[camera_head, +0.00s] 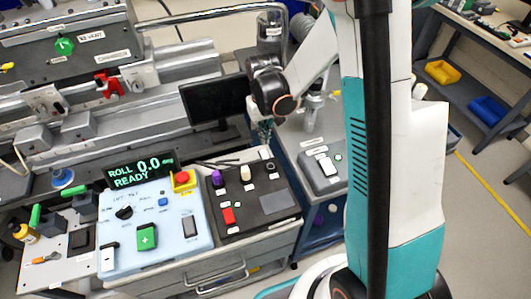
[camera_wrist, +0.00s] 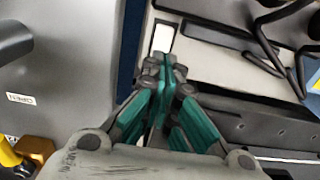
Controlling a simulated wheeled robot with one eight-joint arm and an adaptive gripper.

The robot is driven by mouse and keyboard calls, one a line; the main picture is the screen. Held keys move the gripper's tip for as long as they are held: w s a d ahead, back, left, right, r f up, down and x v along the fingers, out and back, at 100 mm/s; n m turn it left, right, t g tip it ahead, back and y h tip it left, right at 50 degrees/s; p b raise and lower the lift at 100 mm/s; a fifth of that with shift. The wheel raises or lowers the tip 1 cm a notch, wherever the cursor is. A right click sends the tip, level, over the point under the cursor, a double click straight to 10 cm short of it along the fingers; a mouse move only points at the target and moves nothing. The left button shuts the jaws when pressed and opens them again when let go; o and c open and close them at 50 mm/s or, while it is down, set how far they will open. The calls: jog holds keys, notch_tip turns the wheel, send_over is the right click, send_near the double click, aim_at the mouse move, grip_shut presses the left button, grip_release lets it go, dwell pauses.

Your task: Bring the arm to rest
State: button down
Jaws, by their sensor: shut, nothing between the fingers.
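My arm reaches down from the top of the head view, its white and teal links in front of the bench. My gripper (camera_head: 263,130) hangs at its end, small and partly hidden, beside the black monitor (camera_head: 214,99) and above the gap between the benches. In the wrist view my gripper (camera_wrist: 166,68) has its teal fingers together at the tips. Nothing is held between them.
A light-blue control panel (camera_head: 190,243) with a red stop button (camera_head: 182,178) and a "ROLL 0.0 READY" display (camera_head: 140,170) is at the front. A black panel (camera_head: 272,202) with knobs is beside it. Open floor (camera_head: 475,235) lies at the right.

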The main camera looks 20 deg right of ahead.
jog(key=shift+r, duration=0.25)
dwell(0.3)
jog(key=s+r+t, duration=0.2)
jog(key=s+r, duration=0.2)
jog(key=r, duration=0.4)
jog(key=s+r+t, duration=0.1)
jog(key=s+r, duration=0.2)
jog(key=r, duration=0.4)
jog(key=s+r+t, duration=0.4)
jog(key=s+r, duration=0.2)
jog(key=s, duration=0.6)
jog(key=shift+s+r, duration=0.2)
jog(key=shift+r, duration=0.15)
